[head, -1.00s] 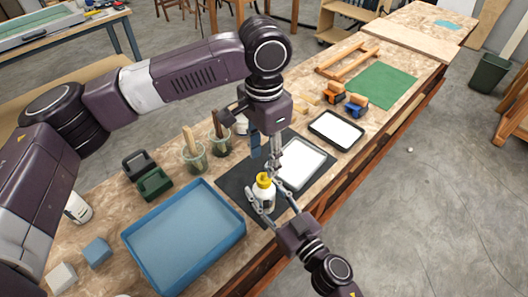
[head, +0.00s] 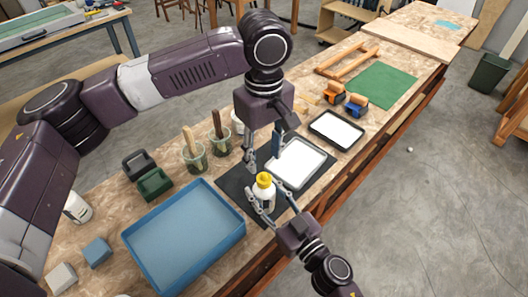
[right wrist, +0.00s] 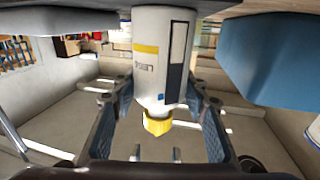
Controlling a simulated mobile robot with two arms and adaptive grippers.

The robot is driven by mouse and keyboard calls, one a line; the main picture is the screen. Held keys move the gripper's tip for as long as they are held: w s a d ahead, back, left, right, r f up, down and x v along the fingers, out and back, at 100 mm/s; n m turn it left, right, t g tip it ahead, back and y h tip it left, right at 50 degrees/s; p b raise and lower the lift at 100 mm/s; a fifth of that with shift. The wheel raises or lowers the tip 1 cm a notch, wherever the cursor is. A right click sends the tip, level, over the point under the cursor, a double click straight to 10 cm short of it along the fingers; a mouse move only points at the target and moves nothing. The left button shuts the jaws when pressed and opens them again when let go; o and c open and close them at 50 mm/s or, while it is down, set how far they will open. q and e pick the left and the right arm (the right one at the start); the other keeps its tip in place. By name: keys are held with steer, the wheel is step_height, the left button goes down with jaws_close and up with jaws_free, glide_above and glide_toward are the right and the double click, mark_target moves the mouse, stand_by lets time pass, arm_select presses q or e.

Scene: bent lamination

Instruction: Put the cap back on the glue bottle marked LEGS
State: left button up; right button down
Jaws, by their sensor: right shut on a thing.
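The white glue bottle (head: 264,200) stands upright near the front of the dark mat. A yellow cap (head: 264,179) sits on its top; I cannot tell how tightly. My right gripper (head: 265,194) is shut around the bottle's body from the front. In the right wrist view the bottle (right wrist: 160,65) appears inverted between the fingers, with a yellow band, small label lettering and the yellow cap (right wrist: 157,124) at its lower end. My left gripper (head: 263,161) is open and empty, its fingers spread above and behind the cap.
A blue tray (head: 185,283) lies left of the bottle. The dark mat (head: 232,183) carries a white-surfaced tray (head: 298,162) just behind right. Cups with brushes (head: 194,157), a green box (head: 154,184) and a black-rimmed tray (head: 337,130) stand around. Bare bench is narrow at the front.

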mark_target(264, 174)
arm_select(q)
steer(key=shift+n, duration=0.8)
steer(key=shift+f, duration=3.95)
